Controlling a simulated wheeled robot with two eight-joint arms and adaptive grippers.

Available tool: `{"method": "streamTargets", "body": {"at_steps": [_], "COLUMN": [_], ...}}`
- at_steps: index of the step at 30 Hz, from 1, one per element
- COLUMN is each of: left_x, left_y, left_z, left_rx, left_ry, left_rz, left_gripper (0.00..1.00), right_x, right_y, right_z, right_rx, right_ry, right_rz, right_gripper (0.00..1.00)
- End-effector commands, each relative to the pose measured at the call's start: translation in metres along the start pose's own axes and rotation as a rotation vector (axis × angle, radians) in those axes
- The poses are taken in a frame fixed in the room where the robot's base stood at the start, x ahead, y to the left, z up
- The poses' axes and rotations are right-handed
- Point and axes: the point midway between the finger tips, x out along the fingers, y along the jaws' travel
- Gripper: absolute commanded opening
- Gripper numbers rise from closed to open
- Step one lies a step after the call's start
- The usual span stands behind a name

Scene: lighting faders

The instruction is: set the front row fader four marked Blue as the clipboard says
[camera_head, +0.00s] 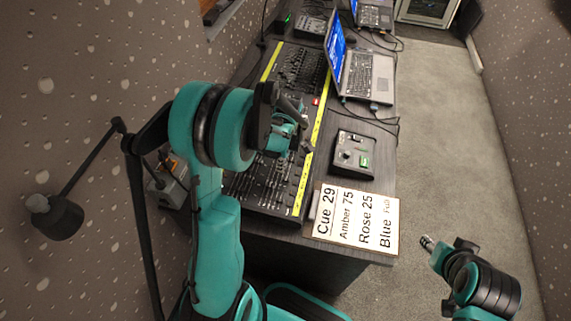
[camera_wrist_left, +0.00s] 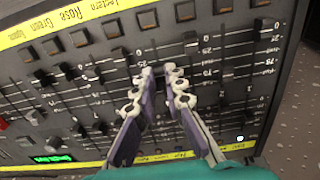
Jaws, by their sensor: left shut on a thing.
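The clipboard (camera_head: 357,219) lies at the near end of the table; it reads Cue 29, Amber 75, Rose 25 and Blue, with a small word that looks like "Full". The black lighting desk (camera_head: 300,196) has rows of faders and yellow label strips. My left gripper (camera_head: 298,138) is over the desk. In the left wrist view its fingertips (camera_wrist_left: 159,73) are close together among the fader slots, shut on a fader knob that they mostly hide. I cannot read a Blue label there. My right gripper (camera_head: 428,243) is out over the floor, away from the desk; its jaws are unclear.
An open laptop (camera_head: 367,75) stands on the desk's right, with a small control box (camera_head: 352,154) nearer. Other fader knobs (camera_wrist_left: 147,19) sit close to the left fingers. A lamp (camera_head: 55,216) stands at left. Carpet floor is clear at right.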

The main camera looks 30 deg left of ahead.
Motion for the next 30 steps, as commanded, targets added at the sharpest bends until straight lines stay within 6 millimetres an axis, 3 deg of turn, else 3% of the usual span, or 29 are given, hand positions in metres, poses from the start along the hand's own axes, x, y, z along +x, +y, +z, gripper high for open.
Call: {"method": "streamTargets", "body": {"at_steps": [21, 22, 23, 30], "left_x": [0.0, 0.0, 0.0, 0.0], "left_y": [0.0, 0.0, 0.0, 0.0], "left_z": [-0.031, -0.031, -0.031, -0.031], "left_rx": [0.0, 0.0, 0.0, 0.0], "left_ry": [0.001, 0.001, 0.001, 0.0], "left_rz": [0.001, 0.001, 0.001, 0.0], "left_gripper": [0.0, 0.14, 0.21, 0.21], "right_x": [0.0, 0.0, 0.0, 0.0], "right_y": [0.0, 0.0, 0.0, 0.0], "right_z": [0.0, 0.0, 0.0, 0.0], "right_rx": [0.0, 0.0, 0.0, 0.0], "right_ry": [0.0, 0.0, 0.0, 0.0], "right_rz": [0.0, 0.0, 0.0, 0.0], "right_gripper": [0.4, 0.4, 0.4, 0.4]}}
